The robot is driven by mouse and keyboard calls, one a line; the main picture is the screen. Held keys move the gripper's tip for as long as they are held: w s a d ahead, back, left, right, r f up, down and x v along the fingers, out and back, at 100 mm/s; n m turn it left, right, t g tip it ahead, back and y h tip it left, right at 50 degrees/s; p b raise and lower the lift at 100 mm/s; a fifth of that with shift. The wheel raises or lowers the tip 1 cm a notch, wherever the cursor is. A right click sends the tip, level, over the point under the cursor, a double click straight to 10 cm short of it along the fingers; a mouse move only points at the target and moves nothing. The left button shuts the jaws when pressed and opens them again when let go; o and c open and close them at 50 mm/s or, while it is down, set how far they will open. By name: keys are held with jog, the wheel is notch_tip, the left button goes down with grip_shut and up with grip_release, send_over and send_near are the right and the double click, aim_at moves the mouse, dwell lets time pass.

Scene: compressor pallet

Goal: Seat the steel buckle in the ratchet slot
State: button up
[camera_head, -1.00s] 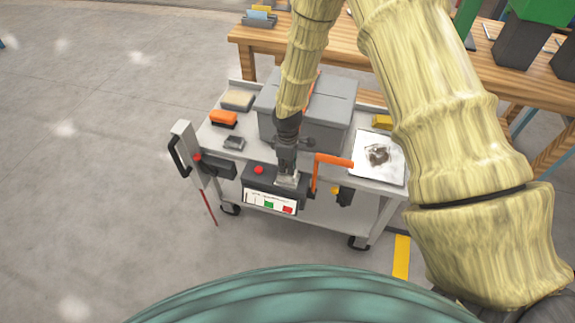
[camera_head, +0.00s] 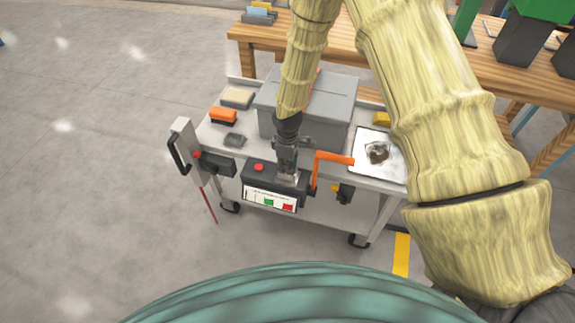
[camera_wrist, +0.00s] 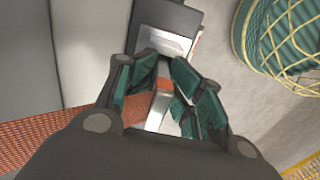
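The ratchet box (camera_head: 259,180) is dark, with a red button and a white front panel, at the cart's front edge. In the wrist view a pale steel plate (camera_wrist: 165,41) on this dark box lies ahead of the fingertips; the slot itself is not clear. The steel buckle (camera_wrist: 158,110) is a silver piece at the end of an orange webbing strap (camera_wrist: 60,123). My gripper (camera_wrist: 163,68) has its teal-padded fingers closed in on either side of the buckle. In the head view my gripper (camera_head: 288,172) points down over the box, hiding the buckle.
A large grey case (camera_head: 325,100) stands behind on the cart. An orange crank handle (camera_head: 316,172) rises right of the box, and a grey post with a black handle (camera_head: 181,150) stands left. A metal tray (camera_head: 365,145) is at the right.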

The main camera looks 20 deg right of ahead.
jog(key=shift+w+r+p, duration=0.1)
jog(key=shift+r+p, duration=0.25)
jog(key=shift+r, duration=0.4)
notch_tip(320, 180, up, 12)
jog(key=shift+f+b, duration=0.1)
jog(key=shift+b, duration=0.95)
jog(key=s+a+f+m+y, duration=0.1)
jog(key=s+f+m, duration=0.2)
jog(key=s+f, duration=0.8)
jog(key=s+d+f+m, duration=0.1)
jog(key=s+f+m, duration=0.2)
jog(key=s, duration=0.5)
jog(key=s+d+f+m, duration=0.2)
jog(key=s+f, duration=0.3)
jog(key=s, duration=0.4)
jog(key=s+d+f+m+h, duration=0.1)
jog(key=s+f+m, duration=0.2)
jog(key=s, duration=0.5)
jog(key=shift+s+d+f+m, duration=0.2)
jog(key=shift+s+f+m, duration=0.1)
jog(key=shift+f, duration=0.4)
